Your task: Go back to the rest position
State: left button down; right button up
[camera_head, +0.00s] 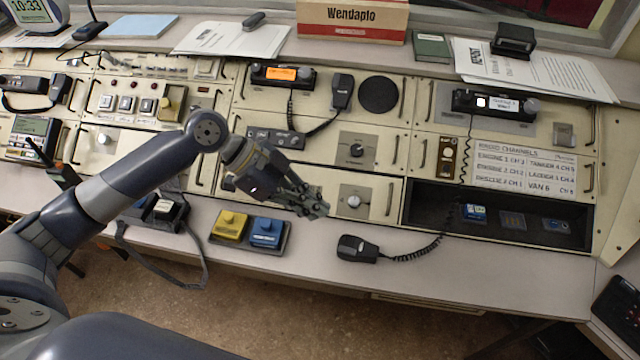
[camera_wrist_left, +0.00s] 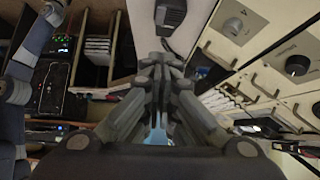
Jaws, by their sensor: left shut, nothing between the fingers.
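My left gripper (camera_head: 312,208) is at the centre of the head view, in front of the lower part of the console panel (camera_head: 300,165). Its arm comes in from the left. The fingers are shut together and hold nothing. In the left wrist view its fingertips (camera_wrist_left: 160,62) meet near the middle of the picture. It hides part of the panel near the lower knob. My right gripper is not in either view.
A black hand microphone (camera_head: 357,249) with a coiled cord lies on the desk ledge (camera_head: 470,275). A yellow block (camera_head: 230,225) and a blue block (camera_head: 266,232) sit on a dark base left of it. An open dark recess (camera_head: 430,205) is at right.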

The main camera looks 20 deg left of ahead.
pick_arm(q)
jog(key=s+d+f+n+t+y, duration=0.2)
jog(key=s+d+f+n+y, duration=0.15)
jog(key=s+f+n, duration=0.55)
jog(key=s+a+f+n+y, duration=0.6)
jog(key=s+a, duration=0.4)
jog(key=a, duration=0.1)
notch_tip(320, 180, down, 27)
jog(key=s+a+f+g, duration=0.2)
jog(key=s+f, duration=1.3)
jog(key=s, duration=0.2)
jog(key=shift+s+a+f, duration=0.3)
jog(key=shift+a+f, duration=0.05)
jog(key=shift+a, duration=0.05)
